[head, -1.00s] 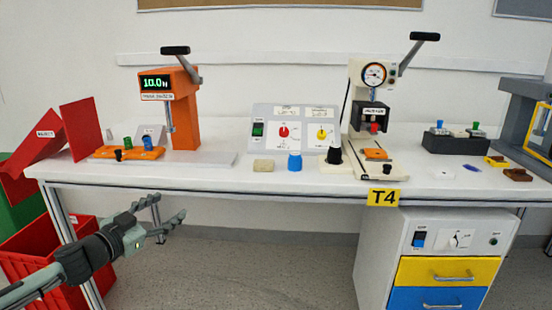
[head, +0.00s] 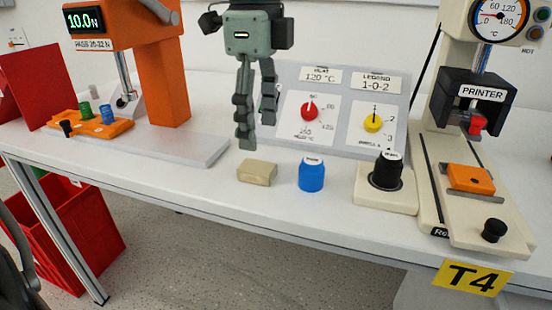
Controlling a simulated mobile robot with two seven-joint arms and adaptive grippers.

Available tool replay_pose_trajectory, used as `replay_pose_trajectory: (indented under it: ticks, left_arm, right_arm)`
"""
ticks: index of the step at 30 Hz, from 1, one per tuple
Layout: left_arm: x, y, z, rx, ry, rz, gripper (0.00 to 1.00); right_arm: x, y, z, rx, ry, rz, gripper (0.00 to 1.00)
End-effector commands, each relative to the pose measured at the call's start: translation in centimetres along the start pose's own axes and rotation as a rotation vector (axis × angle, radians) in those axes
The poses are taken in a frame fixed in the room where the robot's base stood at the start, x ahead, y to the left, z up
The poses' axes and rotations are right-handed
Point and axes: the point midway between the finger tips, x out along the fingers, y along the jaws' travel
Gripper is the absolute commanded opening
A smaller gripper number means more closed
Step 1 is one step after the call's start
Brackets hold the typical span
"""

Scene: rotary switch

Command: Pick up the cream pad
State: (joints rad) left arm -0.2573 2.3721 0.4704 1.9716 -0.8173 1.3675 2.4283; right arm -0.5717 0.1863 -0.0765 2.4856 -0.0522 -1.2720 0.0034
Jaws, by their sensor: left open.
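The cream pad (head: 257,172) is a small beige block lying flat on the white table near its front edge, left of the blue knob. My left gripper (head: 256,138) hangs down from the top of the head view, fingers pointing down and apart. Its fingertips are above and a little behind the pad, with nothing between them. The gripper covers part of the control panel's left side. My right gripper is not seen.
A blue knob (head: 312,174) and a black knob (head: 386,172) on a cream base stand right of the pad. The control panel (head: 344,110) stands behind. The orange tester (head: 163,80) is at left, the printer press (head: 480,95) at right. A red bin (head: 85,232) is below.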

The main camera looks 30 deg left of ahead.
Motion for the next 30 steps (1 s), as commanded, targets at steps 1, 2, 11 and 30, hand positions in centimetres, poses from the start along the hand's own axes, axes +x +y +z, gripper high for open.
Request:
replay_pose_trajectory:
  ticks: [1,2,11,30]
  left_arm:
    - [0.5,0.1,0.1,0.0,-0.007,0.004,0.63]
    - [0.8,0.1,0.1,-0.001,-0.008,0.005,0.63]
    - [4.5,-0.3,0.5,-0.001,-0.002,0.007,0.63]
    - [7.5,-0.5,0.7,-0.003,-0.002,0.0,0.46]
  right_arm:
    - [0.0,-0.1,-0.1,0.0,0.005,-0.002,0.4]
    - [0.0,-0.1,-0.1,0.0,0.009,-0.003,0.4]
    - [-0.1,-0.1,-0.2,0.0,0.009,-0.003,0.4]
    - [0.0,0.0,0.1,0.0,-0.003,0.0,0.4]
